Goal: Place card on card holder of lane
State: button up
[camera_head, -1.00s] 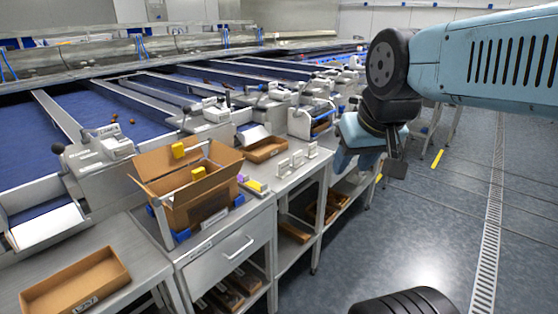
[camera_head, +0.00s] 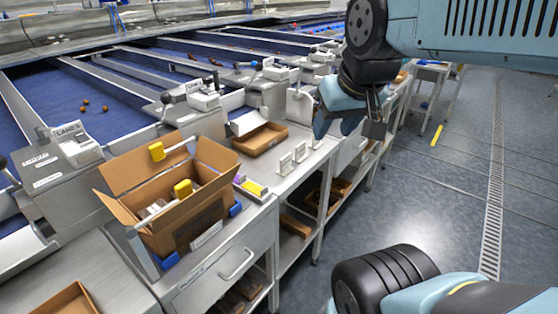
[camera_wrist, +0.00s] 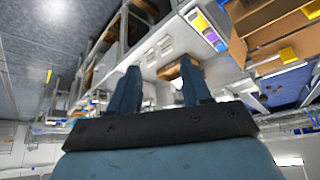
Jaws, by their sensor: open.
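A small stack of yellow and purple cards (camera_head: 252,187) lies on the bench right of the cardboard box; in the wrist view the coloured cards (camera_wrist: 207,30) are at the top. My gripper (camera_wrist: 158,80) is open and empty, apart from cards and holders.
An open cardboard box (camera_head: 185,225) with yellow clips stands on the bench. Lane machines (camera_head: 62,160) and blue belts with loose dates line the left. The grey floor (camera_head: 440,190) at right is open.

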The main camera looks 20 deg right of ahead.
jog(key=shift+o, duration=0.8)
jog(key=shift+w, duration=0.2)
jog(key=o, duration=0.6)
jog(key=w+m, duration=0.2)
jog(key=w+f+m+y, duration=0.1)
jog(key=w+m, duration=0.1)
jog(key=w+m+g, duration=0.1)
jog(key=w+m, duration=0.1)
jog(key=m, duration=0.1)
jog(key=shift+w+a+f, duration=0.15)
jog(key=shift+w+a, duration=0.05)
jog(key=shift+w, duration=0.05)
jog(key=w+f+m, duration=0.1)
jog(key=w+m, duration=0.3)
jog(key=w+f+m+y, duration=0.1)
jog(key=w+m, duration=0.1)
jog(key=shift+w+d+f+m+g, duration=0.1)
jog(key=shift+w+f+m+g, duration=0.2)
jog(key=shift+g, duration=0.1)
jog(key=m+g, duration=0.1)
jog(key=m, duration=1.4)
send_near(286, 156)
jog(key=x, duration=0.5)
jog(key=w+x, duration=0.1)
jog(key=x, duration=0.1)
jog(key=shift+f, duration=0.15)
jog(key=shift+s+x, duration=0.2)
jog(key=shift+x, duration=1.1)
jog(key=shift+s+x, duration=0.25)
jog(key=shift+x, duration=1.1)
